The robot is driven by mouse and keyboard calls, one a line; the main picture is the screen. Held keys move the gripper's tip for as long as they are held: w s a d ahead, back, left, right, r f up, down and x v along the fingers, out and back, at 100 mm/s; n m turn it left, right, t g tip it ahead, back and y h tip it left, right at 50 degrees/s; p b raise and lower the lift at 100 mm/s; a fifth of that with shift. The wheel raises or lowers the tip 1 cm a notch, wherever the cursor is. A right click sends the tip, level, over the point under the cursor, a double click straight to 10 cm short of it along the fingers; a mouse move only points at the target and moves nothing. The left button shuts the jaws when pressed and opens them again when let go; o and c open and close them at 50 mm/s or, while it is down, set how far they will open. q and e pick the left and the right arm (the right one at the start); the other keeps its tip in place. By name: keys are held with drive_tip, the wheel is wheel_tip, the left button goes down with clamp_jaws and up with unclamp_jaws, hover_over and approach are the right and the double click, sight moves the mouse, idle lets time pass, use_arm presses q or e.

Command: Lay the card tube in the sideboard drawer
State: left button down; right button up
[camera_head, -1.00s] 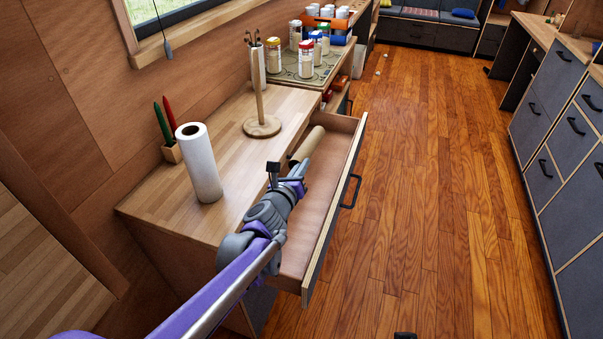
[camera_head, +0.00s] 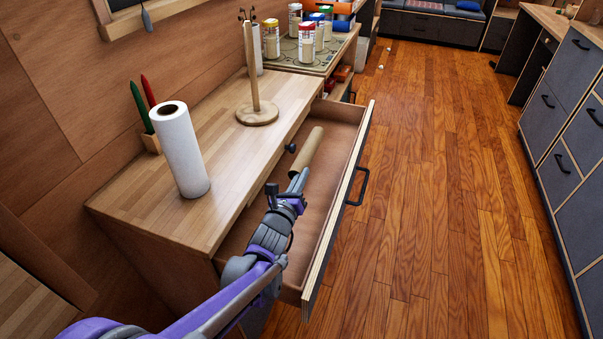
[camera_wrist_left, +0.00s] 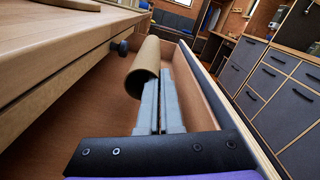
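The card tube (camera_head: 306,152) is a plain brown hollow roll. It is over the open sideboard drawer (camera_head: 320,210), lengthwise along it; I cannot tell whether it touches the floor. My left gripper (camera_head: 299,178) reaches over the drawer from its near end to the tube's near end. In the left wrist view its two fingers (camera_wrist_left: 162,82) are close together at the rim of the tube (camera_wrist_left: 146,68), seemingly pinching its wall, one finger at the hollow opening. The drawer's side wall (camera_wrist_left: 212,88) lies to the right of the fingers. My right gripper is not in view.
The sideboard top (camera_head: 225,130) lies left of the drawer, with a paper towel roll (camera_head: 180,150), a wooden stand (camera_head: 256,112) and a pen holder (camera_head: 152,143). Jars (camera_head: 306,45) stand farther back. The wooden floor (camera_head: 430,180) to the right is clear.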

use_arm(q)
drive_tip(key=shift+f, duration=0.45)
drive_tip(key=c, duration=1)
unclamp_jaws()
drive_tip(key=shift+r, duration=0.15)
